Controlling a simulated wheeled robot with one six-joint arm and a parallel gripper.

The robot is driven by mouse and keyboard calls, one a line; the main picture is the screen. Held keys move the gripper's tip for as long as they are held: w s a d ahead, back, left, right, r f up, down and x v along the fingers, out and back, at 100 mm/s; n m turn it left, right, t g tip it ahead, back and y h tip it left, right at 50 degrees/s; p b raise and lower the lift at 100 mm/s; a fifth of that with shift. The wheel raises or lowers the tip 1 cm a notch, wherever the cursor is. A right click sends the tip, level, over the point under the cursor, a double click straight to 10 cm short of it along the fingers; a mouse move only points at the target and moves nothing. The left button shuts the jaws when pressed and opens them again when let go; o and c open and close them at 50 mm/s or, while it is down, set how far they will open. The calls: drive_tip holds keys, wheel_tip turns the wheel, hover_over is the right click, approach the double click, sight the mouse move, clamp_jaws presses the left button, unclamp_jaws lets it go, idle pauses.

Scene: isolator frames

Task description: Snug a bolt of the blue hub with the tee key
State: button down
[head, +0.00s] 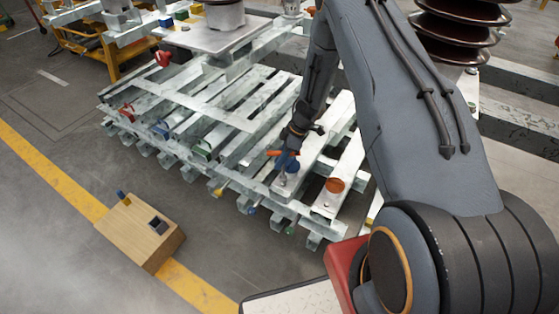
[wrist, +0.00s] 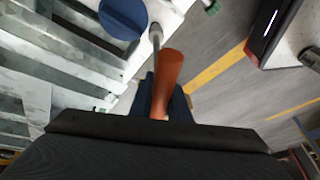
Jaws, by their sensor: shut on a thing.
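The tee key has an orange handle (wrist: 170,75) and a grey shaft (wrist: 155,36); the handle also shows in the head view (head: 275,153). My gripper (wrist: 163,100) is shut on the handle, its dark fingers on both sides of it. In the head view my gripper (head: 291,143) is low over the right part of the metal frame. The blue hub (wrist: 124,16) is a round disc on a pale plate, partly cut off by the picture's top; it also shows in the head view (head: 291,166). The shaft's far end is at the hub's edge. I cannot tell whether it sits on a bolt.
An orange disc (head: 335,185) lies on the frame just right of the blue hub. The slatted metal frame (head: 215,118) carries several coloured parts. A wooden box (head: 135,228) stands on the floor at the lower left. The floor around it is clear.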

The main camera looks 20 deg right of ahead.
drive_tip(key=shift+f+b, duration=0.6)
drive_tip(key=shift+f, duration=0.45)
idle(0.4)
drive_tip(key=m, duration=0.1)
drive_tip(key=m+t+p, duration=0.1)
drive_tip(key=m, duration=0.1)
drive_tip(key=m+p, duration=0.1)
drive_tip(key=shift+w+d+r+m+t, duration=0.1)
drive_tip(key=shift+w+m+t, duration=0.15)
drive_tip(key=shift+m+t, duration=0.15)
drive_tip(key=m+t+h+p, duration=0.1)
drive_tip(key=m, duration=0.2)
drive_tip(key=m+t+h+p, duration=0.1)
drive_tip(key=m+p, duration=0.1)
drive_tip(key=m, duration=0.2)
drive_tip(key=w+d+m+h+p, duration=0.1)
drive_tip(key=m+p, duration=0.1)
drive_tip(key=m, duration=0.1)
drive_tip(key=shift+t+h, duration=0.3)
drive_tip(key=shift+t, duration=0.1)
drive_tip(key=shift+d+m+h+p, duration=0.2)
drive_tip(key=shift+m+h, duration=0.25)
drive_tip(key=shift+m, duration=0.75)
drive_tip(key=shift+d+m+h+p, duration=0.15)
drive_tip(key=shift+m+h, duration=0.3)
drive_tip(key=shift+m, duration=0.75)
